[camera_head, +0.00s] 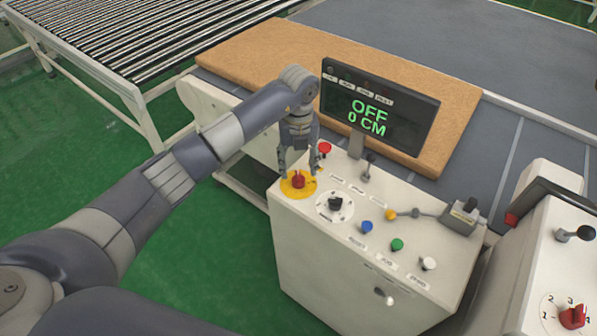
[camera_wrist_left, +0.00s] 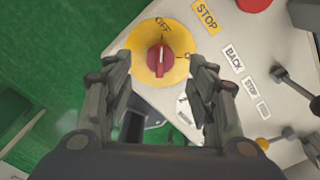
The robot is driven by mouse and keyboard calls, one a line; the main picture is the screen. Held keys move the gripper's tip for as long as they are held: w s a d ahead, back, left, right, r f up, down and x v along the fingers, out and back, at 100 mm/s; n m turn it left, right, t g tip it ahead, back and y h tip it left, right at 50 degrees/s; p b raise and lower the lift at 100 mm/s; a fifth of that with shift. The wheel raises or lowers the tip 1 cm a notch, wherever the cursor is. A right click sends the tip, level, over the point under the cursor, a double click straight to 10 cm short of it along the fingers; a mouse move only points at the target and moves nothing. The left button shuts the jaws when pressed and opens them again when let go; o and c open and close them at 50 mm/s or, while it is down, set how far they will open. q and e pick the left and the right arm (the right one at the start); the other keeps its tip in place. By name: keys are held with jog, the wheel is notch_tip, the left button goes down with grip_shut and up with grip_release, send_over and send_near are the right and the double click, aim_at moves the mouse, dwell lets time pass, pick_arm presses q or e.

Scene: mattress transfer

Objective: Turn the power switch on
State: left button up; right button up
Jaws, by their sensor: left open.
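The power switch is a red knob (camera_head: 298,180) on a round yellow plate (camera_head: 311,191) at the far left corner of the white control console (camera_head: 300,235). In the left wrist view the red knob (camera_wrist_left: 160,58) shows on its yellow plate (camera_wrist_left: 180,38), with its white mark near the word OFF. My left gripper (camera_head: 300,160) is open just above the knob. In the left wrist view its two fingers stand on either side of the knob, apart from it. The display (camera_head: 378,108) reads OFF and 0 CM. My right gripper is not in view.
A red button (camera_head: 324,148), a black selector (camera_head: 335,203), blue (camera_head: 367,226), green (camera_head: 397,244) and white (camera_head: 428,263) buttons and levers sit on the console. A brown mattress (camera_head: 250,55) lies behind. A second console (camera_head: 545,270) stands at right.

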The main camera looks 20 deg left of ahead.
aim_at(298, 176)
pick_arm(q)
jog(key=shift+f+p, duration=0.55)
jog(key=shift+f, duration=2)
jog(key=c, duration=1.1)
